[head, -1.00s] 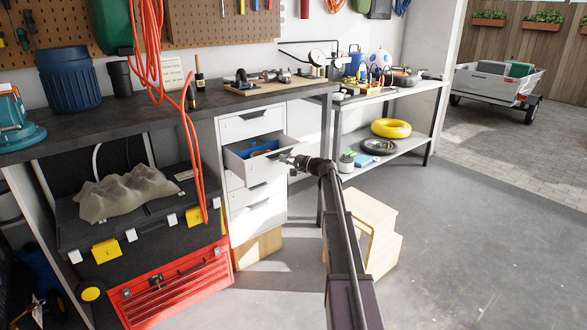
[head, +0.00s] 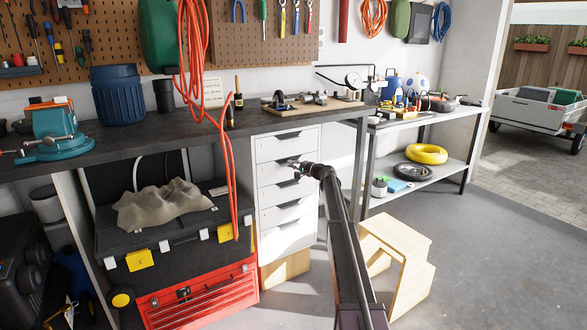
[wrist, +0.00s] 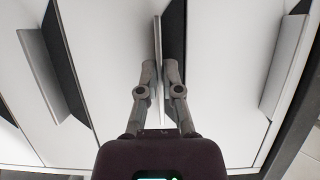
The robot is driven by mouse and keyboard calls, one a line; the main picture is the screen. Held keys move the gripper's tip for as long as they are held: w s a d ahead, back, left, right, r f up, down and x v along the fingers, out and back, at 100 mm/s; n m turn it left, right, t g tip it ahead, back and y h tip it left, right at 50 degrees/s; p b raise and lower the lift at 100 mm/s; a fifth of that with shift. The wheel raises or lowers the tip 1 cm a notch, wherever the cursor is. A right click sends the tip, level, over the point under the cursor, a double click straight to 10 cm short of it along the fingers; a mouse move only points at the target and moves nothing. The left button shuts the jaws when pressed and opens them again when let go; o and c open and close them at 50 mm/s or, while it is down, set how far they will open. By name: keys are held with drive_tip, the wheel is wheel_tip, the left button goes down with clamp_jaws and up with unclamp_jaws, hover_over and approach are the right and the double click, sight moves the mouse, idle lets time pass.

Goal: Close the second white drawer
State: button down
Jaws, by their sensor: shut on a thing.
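The second white drawer (head: 268,175) from the top is in the drawer unit under the workbench. Its front looks flush with the fronts above and below, and it appears closed. My gripper (head: 292,164) is at this drawer's handle. The arm partly covers the right side of the drawer front.
The top drawer (head: 287,146) and the lower drawers (head: 287,215) are closed. A wooden step stool (head: 408,245) stands on the floor right of my arm. A red tool chest (head: 200,295) is at lower left. An orange cable (head: 232,180) hangs left of the drawers.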

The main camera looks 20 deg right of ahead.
drive_tip(key=shift+w+d, duration=0.3)
drive_tip(key=shift+w, duration=0.05)
drive_tip(key=c, duration=0.8)
unclamp_jaws()
drive_tip(key=shift+a, duration=0.1)
drive_tip(key=shift+s+a, duration=0.1)
drive_tip(key=shift+v, duration=6)
